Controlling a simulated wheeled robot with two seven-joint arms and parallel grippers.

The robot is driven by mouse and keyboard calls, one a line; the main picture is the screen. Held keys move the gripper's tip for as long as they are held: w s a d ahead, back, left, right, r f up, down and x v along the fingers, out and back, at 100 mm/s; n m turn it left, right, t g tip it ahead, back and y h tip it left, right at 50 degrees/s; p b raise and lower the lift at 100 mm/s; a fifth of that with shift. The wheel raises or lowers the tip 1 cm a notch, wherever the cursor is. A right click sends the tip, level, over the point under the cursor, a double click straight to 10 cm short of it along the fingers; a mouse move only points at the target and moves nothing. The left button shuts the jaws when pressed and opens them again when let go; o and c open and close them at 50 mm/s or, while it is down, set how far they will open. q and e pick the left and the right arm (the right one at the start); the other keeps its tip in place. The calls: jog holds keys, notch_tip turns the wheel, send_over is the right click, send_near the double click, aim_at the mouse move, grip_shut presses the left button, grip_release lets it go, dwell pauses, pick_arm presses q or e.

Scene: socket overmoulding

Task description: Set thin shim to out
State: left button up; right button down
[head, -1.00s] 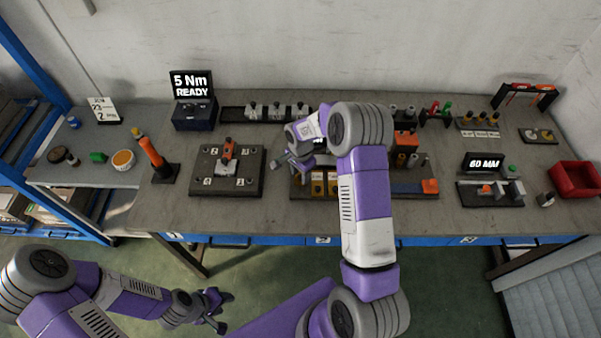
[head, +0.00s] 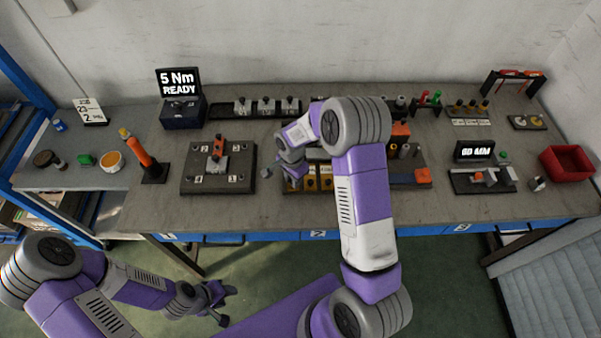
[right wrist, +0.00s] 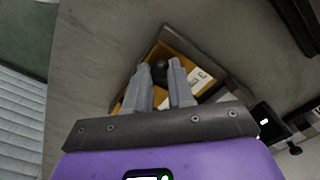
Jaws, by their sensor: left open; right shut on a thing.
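Amber blocks with dark knobs (head: 326,184) stand in a dark tray at the front middle of the bench. I cannot tell by sight which one is the thin shim. My right gripper (head: 293,175) is at the left end of this tray, pointing down. In the right wrist view its fingers (right wrist: 160,66) are shut on a dark knob (right wrist: 159,73) above an amber surface (right wrist: 180,46). A white label (right wrist: 200,82) lies beside the fingers, only partly readable. My left gripper (head: 227,306) is open and empty, in front of the bench over the floor.
A dark fixture plate (head: 190,183) with numbered corners lies left of the tray. An orange tool (head: 146,155) stands upright further left. A "60 MM" display (head: 474,151) and red bin (head: 567,162) are at right. My right arm hides part of the bench's middle.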

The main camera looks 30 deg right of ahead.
jog(key=shift+s+a, duration=0.15)
jog(key=shift+s, duration=0.05)
jog(key=c, duration=1.3)
grip_release()
jog(key=o, duration=0.3)
jog(key=shift+s, duration=0.1)
jog(key=shift+r, duration=0.55)
notch_tip(320, 180, up, 7)
jog(key=shift+f, duration=0.2)
jog(key=shift+f, duration=0.1)
